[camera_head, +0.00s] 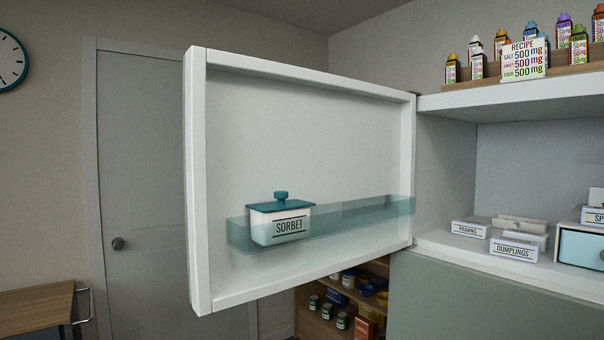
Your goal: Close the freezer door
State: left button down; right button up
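The freezer door (310,130) stands wide open in the head view, swung out to the left of the freezer. Its inner side faces me, and its right edge meets the front of the freezer compartment (525,160). A clear teal shelf (360,215) runs across the lower part of the door. A white tub labelled SORBET (280,228) with a teal lid sits in that shelf. Neither of my grippers shows in this view.
Boxes labelled PRAWNS (471,228) and DUMPLINGS (515,249) lie inside the freezer. A light blue drawer box (580,247) is at right. Bottles and a recipe card (524,60) stand on top. Below are pantry shelves (320,325). A wooden-topped cart (35,305) is at lower left.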

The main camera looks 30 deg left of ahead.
aim_at(254, 128)
jog(key=k, duration=0.2)
jog(key=u, duration=2.35)
jog(key=i, duration=3.1)
jog(key=z, duration=3.65)
jog(key=i, duration=0.45)
jog(key=u, duration=0.05)
